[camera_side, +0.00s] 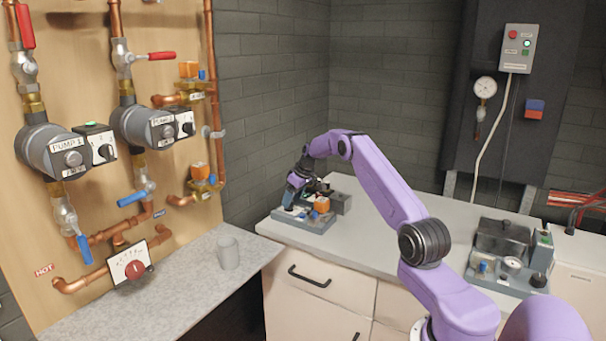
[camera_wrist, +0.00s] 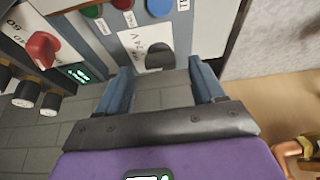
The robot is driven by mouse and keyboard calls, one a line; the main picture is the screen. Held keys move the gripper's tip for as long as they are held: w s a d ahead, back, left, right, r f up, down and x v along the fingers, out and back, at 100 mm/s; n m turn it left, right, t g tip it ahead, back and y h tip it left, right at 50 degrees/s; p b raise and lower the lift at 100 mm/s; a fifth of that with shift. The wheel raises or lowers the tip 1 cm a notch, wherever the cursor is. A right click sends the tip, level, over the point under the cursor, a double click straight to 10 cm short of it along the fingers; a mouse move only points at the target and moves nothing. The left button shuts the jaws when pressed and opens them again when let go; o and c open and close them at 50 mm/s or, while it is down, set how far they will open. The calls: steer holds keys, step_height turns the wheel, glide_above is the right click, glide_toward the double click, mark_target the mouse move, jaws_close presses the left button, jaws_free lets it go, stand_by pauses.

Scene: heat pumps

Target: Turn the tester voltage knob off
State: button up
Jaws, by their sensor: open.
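The tester (camera_side: 305,222) is a grey-blue unit at the left end of the white counter in the side view. My gripper (camera_side: 298,183) is over it, and the arm partly hides it. In the wrist view, a dark rounded knob (camera_wrist: 160,53) sits on a white label with partly readable "24V" lettering on the grey panel. It appears to be the voltage knob, but its setting is unclear. My gripper (camera_wrist: 162,73) is open and empty, its two blue fingers just below the knob in the picture, one toward each side. I cannot tell whether they touch it.
A red knob (camera_wrist: 42,48), a small green display (camera_wrist: 78,74) and green, red and blue buttons (camera_wrist: 160,7) are close by in the wrist view. A second device with a gauge (camera_side: 512,265) stands on the counter's right. The counter middle (camera_side: 375,210) is clear beneath my arm.

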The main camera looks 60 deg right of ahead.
steer(key=v, duration=1.5)
steer(key=shift+s, duration=0.15)
steer(key=a+r+n+g+y, duration=0.1)
steer(key=a+r+n, duration=0.15)
steer(key=a, duration=1.95)
steer(key=s+a+n+g, duration=0.15)
steer(key=s+a, duration=0.25)
steer(key=a, duration=0.4)
steer(key=s+a+n, duration=0.2)
steer(key=s+a, duration=0.2)
steer(key=a, duration=0.4)
steer(key=s+a+f+n+g, duration=0.15)
steer(key=s+a, duration=0.25)
steer(key=s, duration=0.4)
steer(key=s+a+n, duration=0.2)
steer(key=s+a, duration=0.3)
steer(key=s, duration=0.3)
steer(key=s+d+f+n, duration=0.1)
steer(key=s, duration=0.6)
steer(key=s+d+f+n, duration=0.1)
steer(key=s+f+n, duration=0.1)
steer(key=s, duration=0.5)
steer(key=shift+s+d+h, duration=0.3)
steer(key=shift+s, duration=0.05)
